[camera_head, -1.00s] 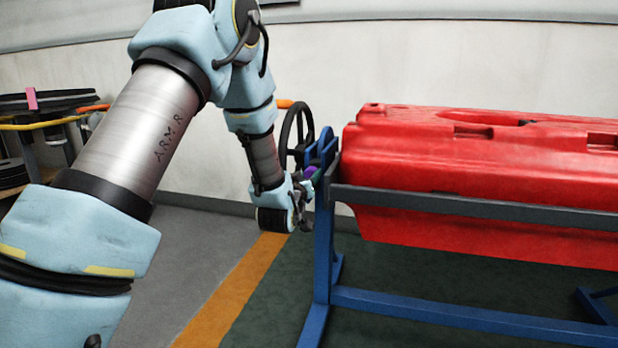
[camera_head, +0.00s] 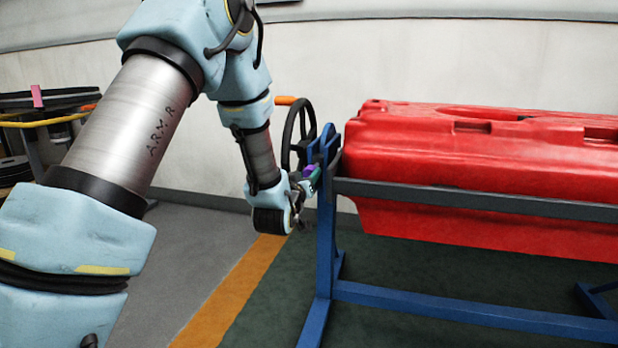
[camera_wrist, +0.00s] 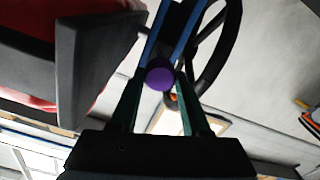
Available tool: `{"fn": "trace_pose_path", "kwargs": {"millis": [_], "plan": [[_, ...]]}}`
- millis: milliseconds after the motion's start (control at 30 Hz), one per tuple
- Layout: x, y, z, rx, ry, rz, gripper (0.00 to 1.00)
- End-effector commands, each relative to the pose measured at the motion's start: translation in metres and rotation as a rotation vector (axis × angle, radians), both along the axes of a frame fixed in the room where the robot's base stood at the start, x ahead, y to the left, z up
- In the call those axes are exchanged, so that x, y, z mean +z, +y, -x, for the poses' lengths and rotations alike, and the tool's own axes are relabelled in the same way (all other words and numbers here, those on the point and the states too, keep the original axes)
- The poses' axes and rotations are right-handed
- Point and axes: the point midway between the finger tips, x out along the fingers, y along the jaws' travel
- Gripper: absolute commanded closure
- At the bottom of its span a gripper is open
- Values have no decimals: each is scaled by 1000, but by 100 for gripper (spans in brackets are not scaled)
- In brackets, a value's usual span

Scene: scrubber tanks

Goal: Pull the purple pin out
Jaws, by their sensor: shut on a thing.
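The purple pin (camera_head: 309,169) is at the left end of the blue stand, beside the handwheel. In the wrist view its round purple head (camera_wrist: 160,74) sits between the tips of my two green fingers. My gripper (camera_head: 310,178) is shut on the pin; it also shows in the wrist view (camera_wrist: 161,80). The pin's shaft is hidden behind its head, so I cannot tell how deep it sits in the blue bracket (camera_head: 325,146).
A red tank (camera_head: 480,165) lies on the blue stand (camera_head: 325,250) with a grey rail (camera_head: 450,195). A black handwheel (camera_head: 290,130) with an orange handle stands just behind my gripper. A cluttered table (camera_head: 40,124) is at the far left. Floor is clear below my wrist.

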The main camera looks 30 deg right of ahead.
Motion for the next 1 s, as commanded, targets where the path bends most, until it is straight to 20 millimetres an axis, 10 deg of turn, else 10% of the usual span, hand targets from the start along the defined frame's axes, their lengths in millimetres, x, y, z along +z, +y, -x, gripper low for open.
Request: {"fn": "trace_pose_path", "kwargs": {"millis": [167,200,433,1000], "plan": [[-2,2,1,0,4,-4,100],[-2,2,1,0,5,-4,48],[-1,1,1,-1,4,-3,22],[-1,30,32,0,5,-5,22]]}}
